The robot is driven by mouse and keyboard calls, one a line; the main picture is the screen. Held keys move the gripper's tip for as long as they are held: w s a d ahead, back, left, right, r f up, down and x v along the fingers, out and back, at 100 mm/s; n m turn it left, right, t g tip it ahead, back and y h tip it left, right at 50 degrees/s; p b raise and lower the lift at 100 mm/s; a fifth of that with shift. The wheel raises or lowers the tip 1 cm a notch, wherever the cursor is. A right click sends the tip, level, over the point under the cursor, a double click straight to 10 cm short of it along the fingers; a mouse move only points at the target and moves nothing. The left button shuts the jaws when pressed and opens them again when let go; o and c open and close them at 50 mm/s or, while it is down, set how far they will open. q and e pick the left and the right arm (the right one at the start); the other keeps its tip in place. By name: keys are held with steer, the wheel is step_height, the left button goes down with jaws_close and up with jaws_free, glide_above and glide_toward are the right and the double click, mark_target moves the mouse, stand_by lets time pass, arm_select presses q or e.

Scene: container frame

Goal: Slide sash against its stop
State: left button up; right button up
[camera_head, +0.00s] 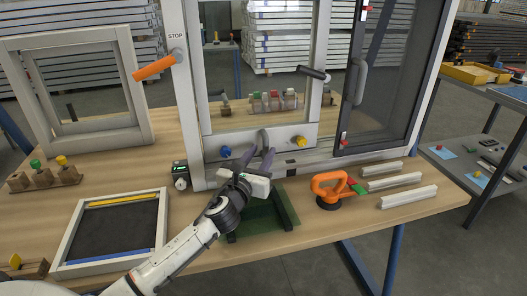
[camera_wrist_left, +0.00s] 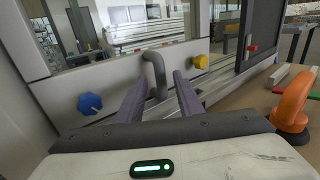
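The white sash (camera_head: 280,136) stands upright in the large white frame in the head view. Its bottom rail also shows in the left wrist view (camera_wrist_left: 60,93). A grey bent handle (camera_wrist_left: 156,72) rises from this rail, between a blue knob (camera_wrist_left: 89,103) and a yellow knob (camera_wrist_left: 201,61). My left gripper (camera_head: 262,158) is at the rail. Its two fingers (camera_wrist_left: 160,88) are apart, one on each side of the handle, with gaps visible. Whether the fingertips reach past the handle is hard to tell. A "STOP" label (camera_head: 175,36) is on the left post above an orange lever (camera_head: 154,67). My right gripper is not in view.
A dark screen panel (camera_head: 380,90) fills the frame's right side. An orange suction lifter (camera_head: 328,188) and several white profiles (camera_head: 408,196) lie to the right. A small framed panel (camera_head: 68,239) lies front left. A green mat (camera_head: 262,218) lies beneath my left wrist.

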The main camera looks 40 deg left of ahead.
arm_select(q)
steer(key=shift+x, duration=1)
jaws_close()
